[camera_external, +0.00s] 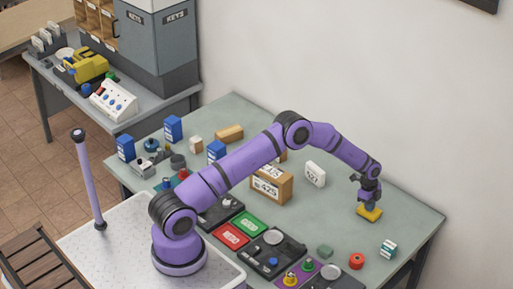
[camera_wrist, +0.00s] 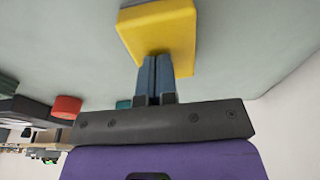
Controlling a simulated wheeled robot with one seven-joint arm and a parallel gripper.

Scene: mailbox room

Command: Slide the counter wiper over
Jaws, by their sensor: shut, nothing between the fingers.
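A yellow block (camera_external: 369,215), which looks like the counter wiper, lies on the grey-green table toward its right side. In the wrist view the yellow block (camera_wrist: 160,28) fills the top middle. My gripper (camera_external: 368,203) points down right at the block. In the wrist view my gripper (camera_wrist: 156,58) has its two fingers together, with nothing between them. The fingertips overlap the block's near face; whether they touch it I cannot tell.
The table's right end is clear.

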